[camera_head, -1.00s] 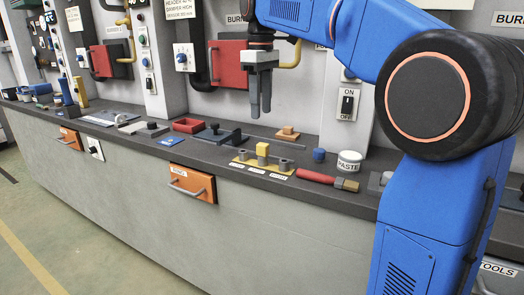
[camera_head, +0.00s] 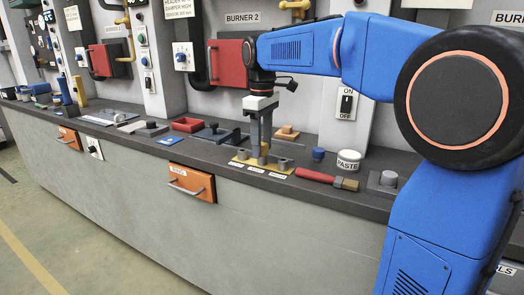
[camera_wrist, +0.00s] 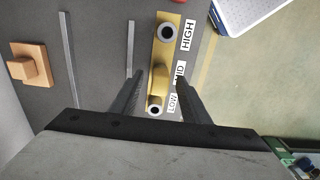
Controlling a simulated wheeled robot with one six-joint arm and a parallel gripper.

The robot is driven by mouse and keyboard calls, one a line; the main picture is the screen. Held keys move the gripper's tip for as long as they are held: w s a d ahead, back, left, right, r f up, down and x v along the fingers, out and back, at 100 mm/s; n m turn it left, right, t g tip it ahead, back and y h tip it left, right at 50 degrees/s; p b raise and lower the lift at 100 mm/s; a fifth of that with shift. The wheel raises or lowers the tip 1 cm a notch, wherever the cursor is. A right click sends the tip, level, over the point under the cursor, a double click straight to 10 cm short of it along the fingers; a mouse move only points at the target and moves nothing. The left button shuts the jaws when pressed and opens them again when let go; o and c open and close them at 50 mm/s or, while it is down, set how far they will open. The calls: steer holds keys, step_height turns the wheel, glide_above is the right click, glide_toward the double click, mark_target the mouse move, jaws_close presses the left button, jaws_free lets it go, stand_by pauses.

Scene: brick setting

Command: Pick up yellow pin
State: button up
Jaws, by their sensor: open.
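The yellow pin (camera_wrist: 158,84) stands at the middle spot, by the MID label, of a yellow plate (camera_head: 240,160) on the dark counter. In the wrist view it shows between the two fingers of my gripper (camera_wrist: 161,74). In the head view my gripper (camera_head: 261,152) points straight down over the plate, and its fingers hide most of the pin. The fingers are open, one on each side of the pin. I cannot tell whether either finger touches it. Grey hollow cylinders stand at the HIGH spot (camera_wrist: 166,32) and the LOW spot (camera_wrist: 155,110).
A red-handled brush (camera_head: 315,175), a white PASTE jar (camera_head: 349,160) and a blue knob (camera_head: 318,154) lie to the right. An orange block (camera_head: 286,132) is behind. The counter's front edge is close.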

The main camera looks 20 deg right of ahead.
steer(key=shift+f, duration=0.15)
jaws_close()
